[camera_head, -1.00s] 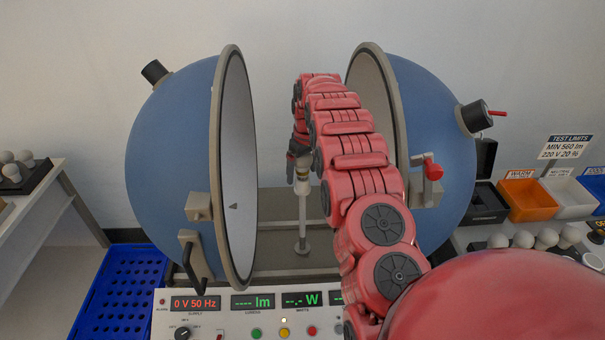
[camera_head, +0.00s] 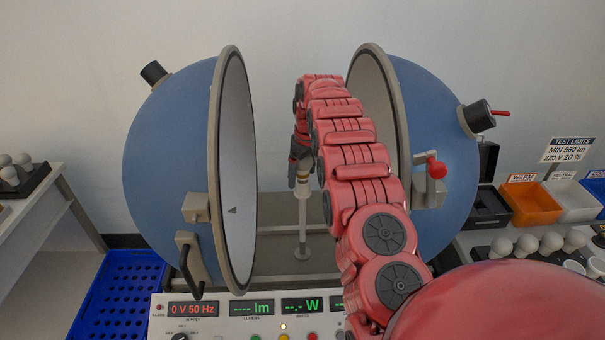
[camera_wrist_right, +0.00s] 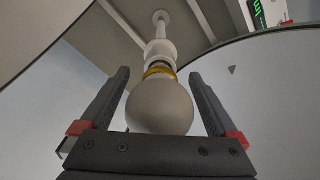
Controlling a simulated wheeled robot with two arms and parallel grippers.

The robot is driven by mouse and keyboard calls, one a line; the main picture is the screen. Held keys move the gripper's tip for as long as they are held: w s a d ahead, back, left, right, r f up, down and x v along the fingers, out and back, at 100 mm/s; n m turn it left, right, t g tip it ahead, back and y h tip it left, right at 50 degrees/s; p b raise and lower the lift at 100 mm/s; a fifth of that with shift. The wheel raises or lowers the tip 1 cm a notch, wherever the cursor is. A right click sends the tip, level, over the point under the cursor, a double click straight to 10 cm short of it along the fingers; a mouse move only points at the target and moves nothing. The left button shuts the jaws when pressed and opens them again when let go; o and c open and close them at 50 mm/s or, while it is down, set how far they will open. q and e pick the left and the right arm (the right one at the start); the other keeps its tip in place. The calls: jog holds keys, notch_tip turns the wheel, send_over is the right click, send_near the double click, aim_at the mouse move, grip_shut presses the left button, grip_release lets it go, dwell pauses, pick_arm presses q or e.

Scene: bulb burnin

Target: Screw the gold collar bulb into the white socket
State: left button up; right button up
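The gold collar bulb (camera_wrist_right: 160,106) has a round, pale globe, with its gold collar (camera_wrist_right: 160,72) facing the white socket (camera_wrist_right: 160,49) in the right wrist view. The collar sits at the socket's mouth; how deep its thread sits is hidden. In the head view, the socket (camera_head: 303,190) tops a thin post between the sphere halves. My right gripper (camera_wrist_right: 159,75) is around the globe, one finger on each side. Narrow gaps show between fingers and globe, so it looks open. In the head view, my right gripper (camera_head: 302,168) is partly hidden by my arm. My left gripper is out of view.
The blue sphere halves, left (camera_head: 165,155) and right (camera_head: 440,150), stand open closely around my right arm. A control panel (camera_head: 215,325) is in front. A blue crate (camera_head: 115,295) is at left. Bins, including an orange one (camera_head: 531,203), and several bulbs are at right.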

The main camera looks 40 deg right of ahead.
jog(key=c, duration=1.2)
jog(key=m+p, duration=0.3)
jog(key=shift+r+m+h+p, duration=0.25)
jog(key=shift+m+h+p, duration=0.05)
jog(key=shift+m+p, duration=0.1)
jog(key=shift+f+m, duration=0.15)
jog(key=shift+m, duration=0.75)
jog(key=m, duration=0.1)
jog(key=m+b, duration=0.1)
jog(key=m, duration=0.1)
jog(key=shift+w+f+h, duration=0.1)
jog(key=shift+f+h, duration=0.2)
jog(key=m+b, duration=0.1)
jog(key=m, duration=0.2)
jog(key=shift+f+m, duration=0.1)
jog(key=shift+m, duration=0.3)
jog(key=m, duration=0.2)
jog(key=shift+r+m+g+b, duration=0.25)
jog(key=shift+m+g+b, duration=0.05)
jog(key=shift+g+b, duration=0.1)
jog(key=o, duration=1.2)
